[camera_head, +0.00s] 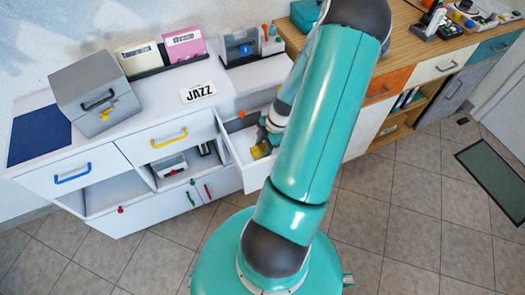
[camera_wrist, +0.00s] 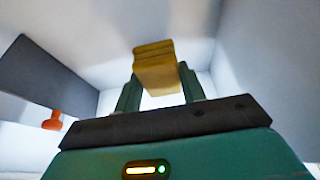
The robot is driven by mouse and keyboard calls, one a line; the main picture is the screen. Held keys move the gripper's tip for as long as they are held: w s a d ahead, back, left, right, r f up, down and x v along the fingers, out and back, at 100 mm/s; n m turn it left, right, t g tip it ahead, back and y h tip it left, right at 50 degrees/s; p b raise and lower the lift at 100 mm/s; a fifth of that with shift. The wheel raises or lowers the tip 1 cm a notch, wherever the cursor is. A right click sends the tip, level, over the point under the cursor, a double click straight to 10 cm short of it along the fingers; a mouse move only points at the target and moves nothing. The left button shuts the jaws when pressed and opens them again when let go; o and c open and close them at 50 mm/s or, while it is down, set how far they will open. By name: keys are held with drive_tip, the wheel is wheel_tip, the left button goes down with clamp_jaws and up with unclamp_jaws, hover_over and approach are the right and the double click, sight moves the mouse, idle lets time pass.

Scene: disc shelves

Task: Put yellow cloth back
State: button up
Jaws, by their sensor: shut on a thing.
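The yellow cloth (camera_wrist: 155,66) is a folded yellow block between the two green fingers of my gripper (camera_wrist: 160,88) in the wrist view. My gripper is shut on it. In the head view the cloth (camera_head: 260,151) shows as a small yellow patch at the open white drawer (camera_head: 238,171), beside my gripper (camera_head: 268,140). My arm hides part of the drawer. White walls surround the gripper in the wrist view; I cannot tell whether the cloth touches the drawer floor.
An orange knob (camera_wrist: 53,121) on a dark grey block is at left in the wrist view. The white cabinet has a yellow-handled drawer (camera_head: 169,142) and a blue-handled drawer (camera_head: 72,174). A grey box (camera_head: 92,92) and a JAZZ sign (camera_head: 198,92) stand on top.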

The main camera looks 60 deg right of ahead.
drive_tip(key=shift+f, duration=1.65)
drive_tip(key=shift+f, duration=0.15)
drive_tip(key=o, duration=0.9)
drive_tip(key=shift+o, duration=0.2)
